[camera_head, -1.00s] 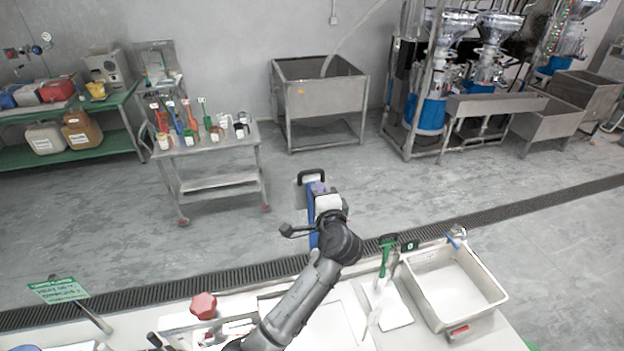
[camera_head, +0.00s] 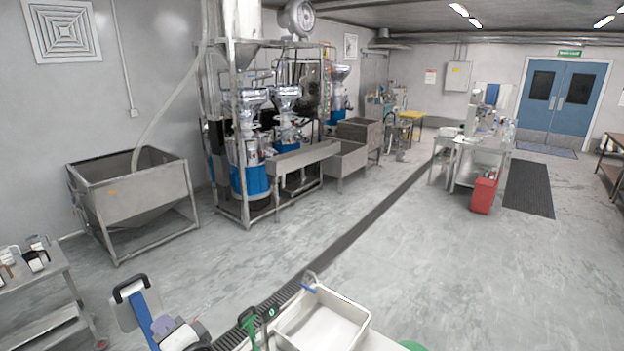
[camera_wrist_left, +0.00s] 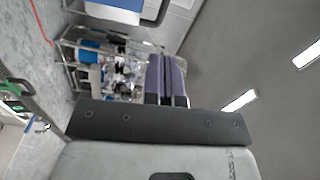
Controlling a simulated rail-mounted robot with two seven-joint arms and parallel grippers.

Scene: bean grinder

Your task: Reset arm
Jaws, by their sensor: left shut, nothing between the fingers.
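My left gripper (camera_head: 163,325) is at the bottom left of the head view, cut off below by the picture edge. Its purple fingers also show in the left wrist view (camera_wrist_left: 167,78), side by side, shut and empty. A blue-and-white panel with a black handle (camera_head: 145,312) is right beside the gripper in the head view; I cannot tell if they touch. A similar white panel with a black rim shows at the top of the wrist view (camera_wrist_left: 112,10). My right gripper is not in view.
A white basin (camera_head: 325,322) and a green-handled tool (camera_head: 248,325) are right of the gripper. A steel hopper (camera_head: 130,195) and grinder machines (camera_head: 250,130) stand at the wall. A cart (camera_head: 40,300) is at far left.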

